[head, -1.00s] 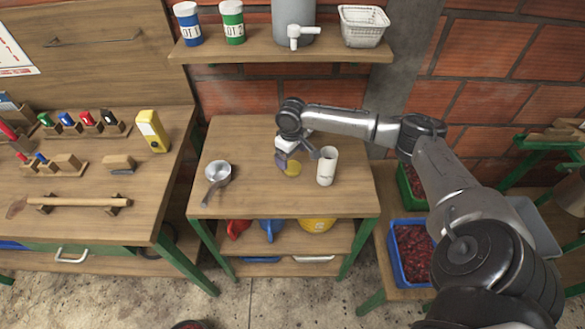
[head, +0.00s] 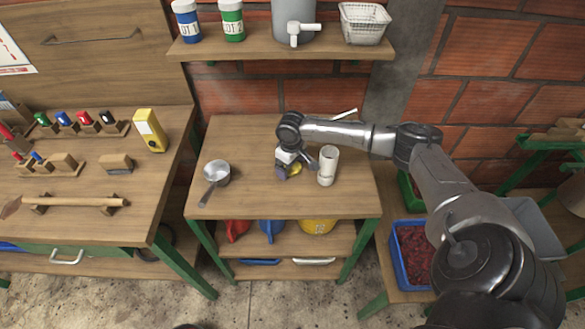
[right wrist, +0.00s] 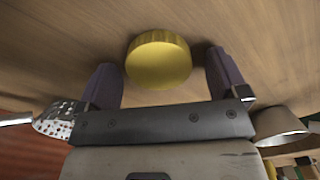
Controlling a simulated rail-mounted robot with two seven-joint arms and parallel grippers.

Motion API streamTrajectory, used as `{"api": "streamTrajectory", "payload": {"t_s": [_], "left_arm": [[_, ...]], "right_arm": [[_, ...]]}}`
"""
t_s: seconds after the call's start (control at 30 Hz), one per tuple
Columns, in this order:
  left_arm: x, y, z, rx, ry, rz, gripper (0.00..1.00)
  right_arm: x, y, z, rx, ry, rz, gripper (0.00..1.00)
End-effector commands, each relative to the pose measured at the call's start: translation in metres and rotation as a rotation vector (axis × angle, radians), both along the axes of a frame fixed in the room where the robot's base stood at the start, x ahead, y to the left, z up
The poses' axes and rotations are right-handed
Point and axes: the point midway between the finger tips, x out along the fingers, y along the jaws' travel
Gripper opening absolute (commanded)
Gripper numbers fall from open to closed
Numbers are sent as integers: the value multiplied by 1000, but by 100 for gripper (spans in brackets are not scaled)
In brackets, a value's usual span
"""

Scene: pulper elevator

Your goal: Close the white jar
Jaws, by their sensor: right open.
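The white jar (head: 328,165) stands upright on the middle table, just right of my right gripper. No lid shows on its top. A round yellow lid (right wrist: 158,60) lies on the wooden tabletop; in the head view the lid (head: 295,168) is partly hidden by the gripper. My right gripper (head: 287,166) is open, pointing down low over the table. In the right wrist view the lid lies ahead, between the lines of its two dark fingers, with space on both sides. The jar is not seen in the right wrist view. My left gripper is not in view.
A small metal saucepan (head: 217,173) stands left on the same table. A perforated metal skimmer (right wrist: 58,119) shows in the right wrist view. A shelf (head: 285,49) hangs above the back of the table. The front middle of the tabletop is clear.

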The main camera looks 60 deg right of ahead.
Motion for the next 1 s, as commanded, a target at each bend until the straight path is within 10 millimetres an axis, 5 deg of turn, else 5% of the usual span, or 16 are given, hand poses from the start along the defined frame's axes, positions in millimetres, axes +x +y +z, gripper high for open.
{"api": "streamTrajectory", "payload": {"t_s": [0.13, 0.67, 1.0], "left_arm": [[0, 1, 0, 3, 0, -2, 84], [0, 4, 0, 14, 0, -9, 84], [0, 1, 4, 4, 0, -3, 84]], "right_arm": [[0, 0, 0, 0, 0, 0, 92], [0, 0, 0, 0, 0, 0, 41], [0, 0, 10, -1, -1, 0, 39]]}}
